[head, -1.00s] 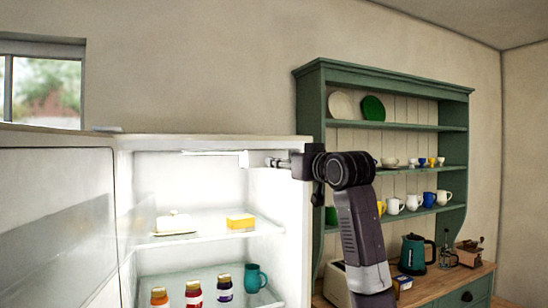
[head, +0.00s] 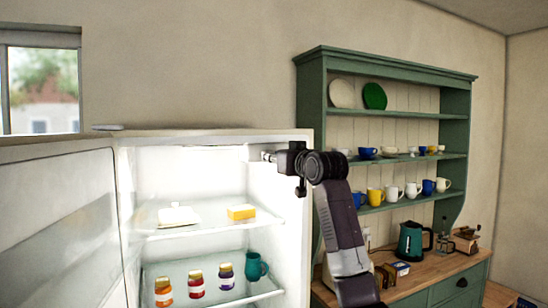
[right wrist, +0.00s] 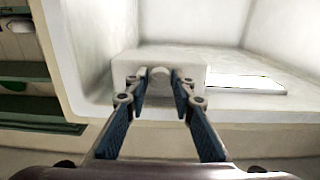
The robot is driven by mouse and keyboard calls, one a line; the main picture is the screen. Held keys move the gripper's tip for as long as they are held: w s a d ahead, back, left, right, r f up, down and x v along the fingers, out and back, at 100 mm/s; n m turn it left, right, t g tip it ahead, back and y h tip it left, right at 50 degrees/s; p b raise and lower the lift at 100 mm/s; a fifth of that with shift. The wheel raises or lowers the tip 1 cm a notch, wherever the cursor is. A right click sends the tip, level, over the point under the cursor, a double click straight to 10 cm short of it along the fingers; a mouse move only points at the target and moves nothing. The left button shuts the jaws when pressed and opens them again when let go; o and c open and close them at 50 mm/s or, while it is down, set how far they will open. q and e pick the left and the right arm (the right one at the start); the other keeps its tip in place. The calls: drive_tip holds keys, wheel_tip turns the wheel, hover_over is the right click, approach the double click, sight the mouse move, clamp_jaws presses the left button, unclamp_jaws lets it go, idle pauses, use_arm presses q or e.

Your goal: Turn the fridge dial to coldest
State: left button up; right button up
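The white fridge dial (right wrist: 159,75) is a small round knob on a pale box-shaped housing inside the fridge. The housing (head: 254,153) also shows in the head view, high on the right inner wall. In the head view my right gripper (head: 268,156) reaches in at the fridge's upper right front edge. The dial's markings and setting cannot be read. My left gripper is out of view.
The fridge door (head: 60,225) stands open at the left. Shelves below hold a butter dish (head: 178,215), a yellow block (head: 241,212), several jars (head: 196,284) and a teal mug (head: 256,267). A green dresser (head: 312,110) with crockery stands to the right.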

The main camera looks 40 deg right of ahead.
clamp_jaws()
drive_tip(key=shift+m, duration=0.4)
drive_tip(key=m+b, duration=0.1)
drive_tip(key=m, duration=1)
drive_tip(key=shift+a+b, duration=0.1)
drive_tip(key=shift+b, duration=0.3)
drive_tip(key=o, duration=0.5)
unclamp_jaws()
drive_tip(key=shift+s, duration=0.1)
